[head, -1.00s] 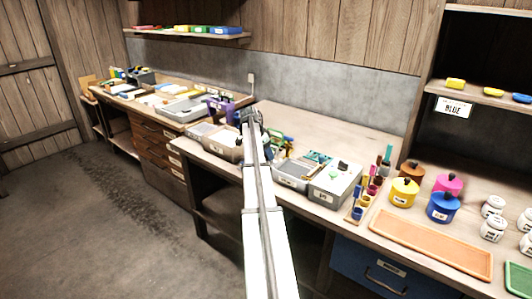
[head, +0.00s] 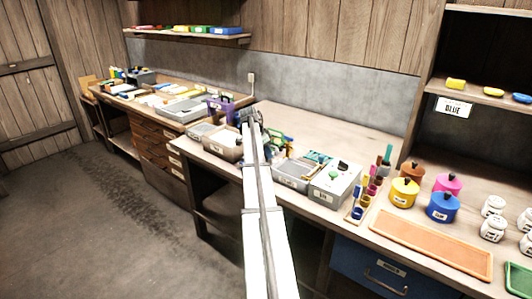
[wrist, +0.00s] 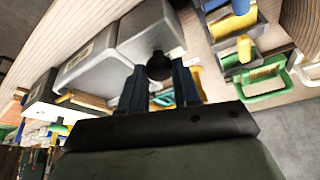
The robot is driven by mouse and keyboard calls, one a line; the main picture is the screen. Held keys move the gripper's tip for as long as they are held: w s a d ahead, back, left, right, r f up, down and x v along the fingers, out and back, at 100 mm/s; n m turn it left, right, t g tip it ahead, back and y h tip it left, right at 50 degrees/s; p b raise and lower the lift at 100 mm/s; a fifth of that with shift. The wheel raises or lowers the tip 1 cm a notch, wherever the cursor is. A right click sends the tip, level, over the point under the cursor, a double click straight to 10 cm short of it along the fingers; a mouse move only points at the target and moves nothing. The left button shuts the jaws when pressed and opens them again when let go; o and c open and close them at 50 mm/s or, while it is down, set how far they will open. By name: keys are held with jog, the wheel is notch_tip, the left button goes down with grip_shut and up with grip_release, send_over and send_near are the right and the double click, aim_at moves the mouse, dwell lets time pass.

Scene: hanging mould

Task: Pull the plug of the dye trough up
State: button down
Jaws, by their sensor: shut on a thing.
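My gripper (wrist: 160,92) has its two dark fingers on either side of a dark round knob (wrist: 158,66), which looks like the plug. The knob is beside the edge of a grey trough (wrist: 148,30) in the wrist view. What lies under the knob is hidden by the fingers and the gripper body. The plug cannot be made out in that view.
Another grey container (wrist: 88,72) lies close on the left in the wrist view, and a green-handled item (wrist: 262,90) on the right. In the head view a grey box (head: 335,185), a yellow pot (head: 404,192) and an orange tray (head: 430,243) stand to the right.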

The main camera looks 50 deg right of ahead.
jog(key=shift+r, duration=1.55)
jog(key=c, duration=1.1)
grip_release()
jog(key=shift+r, duration=0.1)
jog(key=shift+o, duration=1.3)
jog(key=v, duration=1.3)
jog(key=shift+w+a+r, duration=0.15)
jog(key=shift+a+r, duration=0.05)
jog(key=shift+a, duration=0.05)
